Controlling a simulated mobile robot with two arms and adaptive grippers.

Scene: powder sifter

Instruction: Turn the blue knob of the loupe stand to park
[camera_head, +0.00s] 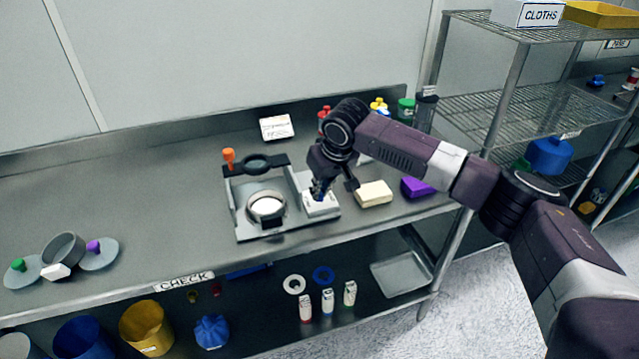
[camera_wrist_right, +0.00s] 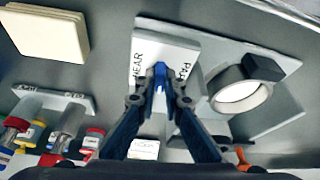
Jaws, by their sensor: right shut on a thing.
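The loupe stand (camera_head: 240,222) is a grey plate on the steel bench, with a ring, a dark lens arm and a white block (camera_head: 331,207) at its right side. In the right wrist view the white block (camera_wrist_right: 180,38) bears dark lettering on both sides, NEAR on the left and a partly covered word on the right. The blue knob (camera_wrist_right: 160,70) stands on the block between these words. My right gripper (camera_wrist_right: 160,86) is over the block with its fingertips shut on the blue knob; it also shows in the head view (camera_head: 319,188). The fingers partly hide the knob, so its exact pointing is unclear.
A cream block (camera_head: 374,194) and a purple block (camera_head: 417,187) lie right of the stand. An orange-topped piece (camera_head: 229,158) rises at its back left. Colour-capped containers stand behind my right arm. The bench left of the stand is mostly clear up to grey dishes (camera_head: 100,255).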

